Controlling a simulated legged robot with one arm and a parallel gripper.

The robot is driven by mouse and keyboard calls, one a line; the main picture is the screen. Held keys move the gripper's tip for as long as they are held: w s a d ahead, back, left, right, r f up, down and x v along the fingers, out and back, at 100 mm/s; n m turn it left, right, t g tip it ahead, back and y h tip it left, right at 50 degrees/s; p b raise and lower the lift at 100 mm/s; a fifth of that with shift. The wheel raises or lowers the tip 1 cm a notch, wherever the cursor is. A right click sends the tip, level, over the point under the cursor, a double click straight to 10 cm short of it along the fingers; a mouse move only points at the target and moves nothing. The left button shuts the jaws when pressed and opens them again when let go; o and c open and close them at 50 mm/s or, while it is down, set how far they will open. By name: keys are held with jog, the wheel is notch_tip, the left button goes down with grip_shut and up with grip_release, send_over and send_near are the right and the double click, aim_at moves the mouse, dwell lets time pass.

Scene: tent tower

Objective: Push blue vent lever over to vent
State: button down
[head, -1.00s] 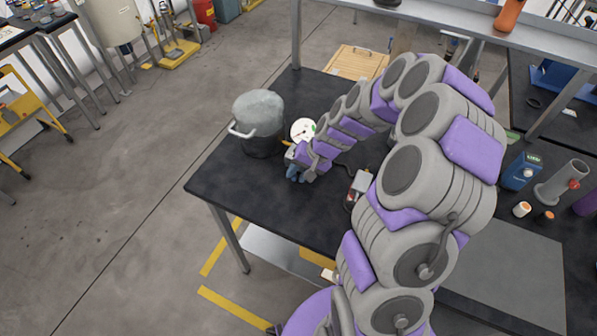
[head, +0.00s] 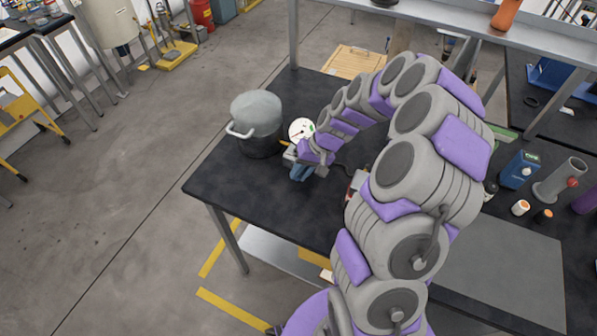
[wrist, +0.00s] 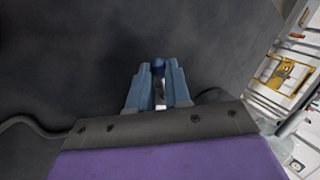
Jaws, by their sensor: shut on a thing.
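The blue vent lever (wrist: 158,67) shows its rounded blue end between my fingertips in the wrist view. My gripper (wrist: 158,80) has two blue-grey fingers closed on it, one on each side. A pale grey part shows lower between the fingers. In the head view my gripper (head: 301,171) is low over the black table, just below a white round gauge (head: 301,129). The lever cannot be made out there, and its base is hidden.
A steel pot with a cloudy lid (head: 256,115) stands left of my gripper on the black table (head: 228,184). A small red and white box (head: 354,183) is partly hidden behind my arm. A wooden board (head: 353,61) lies at the back. The table's front left is clear.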

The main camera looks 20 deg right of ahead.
jog(key=c, duration=1.1)
grip_release()
jog(key=shift+d, duration=0.15)
jog(key=shift+r, duration=0.1)
jog(key=p+v, duration=0.3)
jog(key=v, duration=1.4)
jog(key=shift+r, duration=0.1)
